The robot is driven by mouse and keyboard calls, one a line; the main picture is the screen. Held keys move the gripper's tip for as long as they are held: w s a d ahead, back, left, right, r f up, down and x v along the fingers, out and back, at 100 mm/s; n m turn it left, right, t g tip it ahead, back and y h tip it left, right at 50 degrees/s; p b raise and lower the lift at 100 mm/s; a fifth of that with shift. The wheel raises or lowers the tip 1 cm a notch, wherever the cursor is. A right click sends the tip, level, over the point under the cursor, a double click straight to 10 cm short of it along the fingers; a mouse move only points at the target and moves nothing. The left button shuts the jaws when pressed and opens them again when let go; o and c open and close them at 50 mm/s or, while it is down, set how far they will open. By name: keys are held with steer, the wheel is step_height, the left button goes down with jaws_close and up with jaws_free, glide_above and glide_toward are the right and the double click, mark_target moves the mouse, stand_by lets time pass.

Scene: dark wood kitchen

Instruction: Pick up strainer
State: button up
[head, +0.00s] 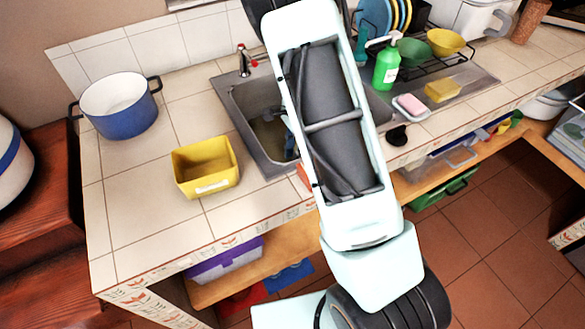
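I cannot pick out a strainer for certain. A green bowl-shaped thing (412,51) and a yellow one (446,42) sit on the dark wire rack at the back right; I cannot tell whether either has holes. The sink (240,110) is partly covered by my arm. Small grey and brownish shapes show in the basin beside the arm, too unclear to name. My arm runs up across the middle of the view, and my gripper cannot be made out.
A blue pot (120,112) and a yellow tub (206,170) stand on the tiled counter left of the sink. A green soap bottle (386,68), a pink-and-white soap dish (410,107) and a yellow sponge (442,91) are right of my arm.

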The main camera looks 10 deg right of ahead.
step_height(320, 180, down, 2)
steer(key=shift+a+f, duration=0.1)
jaws_close()
stand_by(0.4)
